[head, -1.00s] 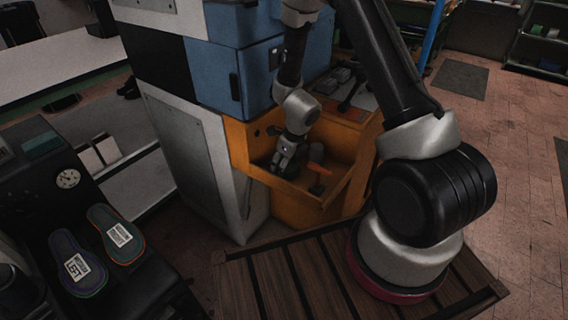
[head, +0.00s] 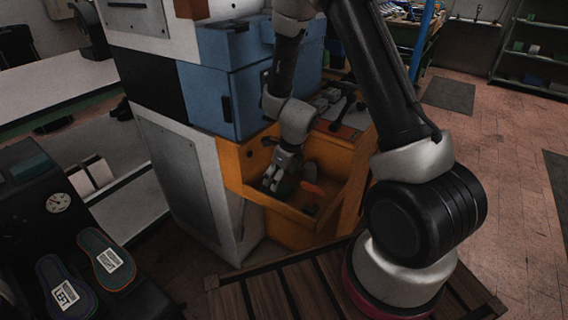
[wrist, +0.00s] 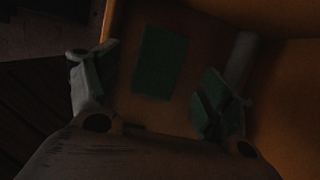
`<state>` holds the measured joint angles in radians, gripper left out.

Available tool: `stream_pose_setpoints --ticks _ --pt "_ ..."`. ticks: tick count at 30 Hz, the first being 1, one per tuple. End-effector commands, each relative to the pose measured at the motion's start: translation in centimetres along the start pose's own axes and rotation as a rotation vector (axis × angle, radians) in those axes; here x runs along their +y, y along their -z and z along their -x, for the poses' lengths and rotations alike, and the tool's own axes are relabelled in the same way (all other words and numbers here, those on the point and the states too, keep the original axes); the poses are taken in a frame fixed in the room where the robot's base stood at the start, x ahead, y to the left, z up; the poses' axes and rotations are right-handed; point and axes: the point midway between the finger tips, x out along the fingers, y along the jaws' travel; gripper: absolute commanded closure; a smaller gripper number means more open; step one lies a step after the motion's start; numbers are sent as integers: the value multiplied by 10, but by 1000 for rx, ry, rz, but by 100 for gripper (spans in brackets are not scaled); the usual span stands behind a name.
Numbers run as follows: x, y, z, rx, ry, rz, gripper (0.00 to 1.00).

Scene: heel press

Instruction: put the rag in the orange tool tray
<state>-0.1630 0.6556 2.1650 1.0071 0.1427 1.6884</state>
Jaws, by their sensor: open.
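The orange tool tray (head: 286,232) is an open orange bin below the blue cabinet in the head view. A flat dark green rectangle (wrist: 160,62), which looks like the folded rag, lies on the tray floor in the wrist view. My gripper (head: 278,182) reaches down into the tray. In the wrist view my gripper (wrist: 150,92) is open, its fingers spread on either side, with the green rectangle between and beyond them, apart from both. Nothing is visibly held. The wrist view is dark.
An orange-red handle (head: 312,188) shows in the tray beside my gripper. A grey cylindrical thing (wrist: 241,60) lies behind the right finger. The tray walls surround my gripper closely. Two insoles (head: 106,260) lie on the dark machine at left. A slatted wooden platform (head: 285,291) is in front.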

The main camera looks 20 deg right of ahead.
Motion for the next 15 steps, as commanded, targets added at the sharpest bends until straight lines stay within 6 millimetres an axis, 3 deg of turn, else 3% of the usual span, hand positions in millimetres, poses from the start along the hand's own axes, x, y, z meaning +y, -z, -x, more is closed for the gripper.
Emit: stream_pose_setpoints --ticks 7,15 --pt "0 -1 52 -3 1 3 20" --pt "0 0 76 1 0 1 20"
